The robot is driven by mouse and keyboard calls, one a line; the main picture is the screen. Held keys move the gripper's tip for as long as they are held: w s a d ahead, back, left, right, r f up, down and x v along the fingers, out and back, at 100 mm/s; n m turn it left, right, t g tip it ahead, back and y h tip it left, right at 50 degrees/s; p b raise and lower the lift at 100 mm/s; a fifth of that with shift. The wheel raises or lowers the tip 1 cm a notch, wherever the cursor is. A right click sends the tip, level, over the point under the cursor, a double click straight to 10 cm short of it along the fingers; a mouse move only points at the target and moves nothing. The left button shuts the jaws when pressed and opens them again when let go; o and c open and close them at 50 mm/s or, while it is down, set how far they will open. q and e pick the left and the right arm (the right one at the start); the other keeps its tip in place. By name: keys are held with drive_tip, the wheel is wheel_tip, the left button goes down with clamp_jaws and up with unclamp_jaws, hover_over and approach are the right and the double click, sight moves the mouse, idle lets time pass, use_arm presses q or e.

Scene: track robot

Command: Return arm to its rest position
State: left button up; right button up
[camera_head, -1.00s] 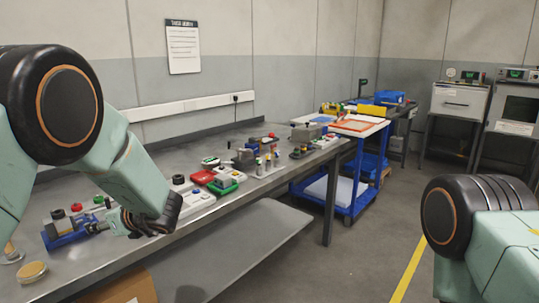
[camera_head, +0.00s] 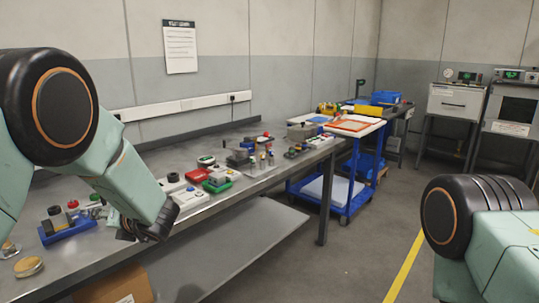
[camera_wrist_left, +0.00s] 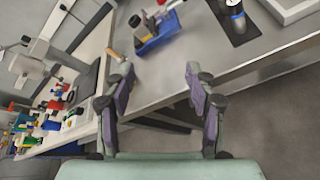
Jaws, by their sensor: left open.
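My left arm (camera_head: 135,180) comes in from the left in the head view and bends down over the workbench's front edge. Its gripper is mostly hidden behind the wrist there. In the left wrist view my left gripper (camera_wrist_left: 158,85) is open, with its two fingers wide apart and nothing between them. The fingers point toward the bench edge, apart from the objects on the bench. My right arm (camera_head: 490,235) shows only as a black joint and a pale green link at the lower right; its gripper is out of view.
A blue holder (camera_head: 68,231) with small parts stands on the grey metal workbench (camera_head: 110,250), left of my gripper; it also shows in the left wrist view (camera_wrist_left: 163,38). Several switches and blocks line the bench. A blue cart (camera_head: 335,195) stands beyond. The floor (camera_head: 345,265) is clear.

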use_arm(q)
drive_tip(key=s+d+f+m+h, duration=0.4)
drive_tip(key=s+f+m, duration=0.45)
drive_tip(key=m, duration=0.65)
drive_tip(key=s+d+f+m+h, duration=0.35)
drive_tip(key=s+f+m, duration=0.25)
drive_tip(key=f+m, duration=0.7)
drive_tip(key=s+d+f+m+g+h, duration=0.1)
drive_tip(key=s+d+f+m+g, duration=0.1)
drive_tip(key=s, duration=0.7)
drive_tip(key=s+d+f+m+g+h, duration=0.1)
drive_tip(key=s+m, duration=0.4)
drive_tip(key=s, duration=0.5)
drive_tip(key=s+d+f+m+g+h, duration=0.2)
drive_tip(key=s+d+f+m+g, duration=0.2)
drive_tip(key=s, duration=0.6)
drive_tip(key=shift+s+d, duration=0.15)
drive_tip(key=shift+d, duration=0.1)
